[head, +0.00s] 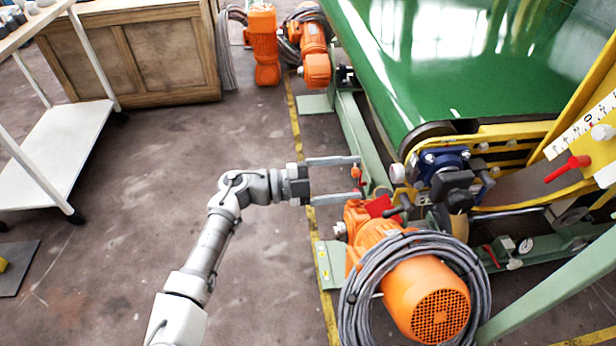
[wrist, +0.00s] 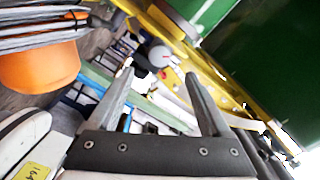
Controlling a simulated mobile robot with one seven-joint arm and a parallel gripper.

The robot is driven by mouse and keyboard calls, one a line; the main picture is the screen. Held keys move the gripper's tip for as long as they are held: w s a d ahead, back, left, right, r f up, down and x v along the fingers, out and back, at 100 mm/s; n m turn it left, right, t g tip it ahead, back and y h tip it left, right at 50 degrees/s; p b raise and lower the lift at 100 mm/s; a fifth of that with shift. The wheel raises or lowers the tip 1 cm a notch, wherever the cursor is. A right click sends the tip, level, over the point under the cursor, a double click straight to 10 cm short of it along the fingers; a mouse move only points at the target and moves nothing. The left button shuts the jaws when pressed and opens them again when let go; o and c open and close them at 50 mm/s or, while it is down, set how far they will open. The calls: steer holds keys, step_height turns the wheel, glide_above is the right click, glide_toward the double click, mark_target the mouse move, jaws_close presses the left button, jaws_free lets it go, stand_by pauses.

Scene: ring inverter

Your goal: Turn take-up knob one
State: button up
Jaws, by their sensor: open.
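A pale round knob (head: 397,173) sits at the near end of the conveyor frame, left of a blue bearing housing (head: 440,162). A grey-white round part with a red mark (wrist: 160,56), likely the same knob, shows ahead of the fingertips in the wrist view. I see no label saying which knob is number one. My gripper (head: 359,179) is open, its two long fingers pointing right toward the knob, with a gap before it. It also shows in the wrist view (wrist: 158,75), with nothing held between the fingers.
An orange motor (head: 425,295) wrapped in grey cable stands below and right of my gripper. The green belt (head: 450,60) lies beyond. A yellow plate with a scale and red handle (head: 568,168) is at right. A white cart (head: 55,150) stands left; floor between is clear.

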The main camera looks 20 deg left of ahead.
steer(key=p+v, duration=0.1)
steer(key=v, duration=0.7)
steer(key=shift+a, duration=0.15)
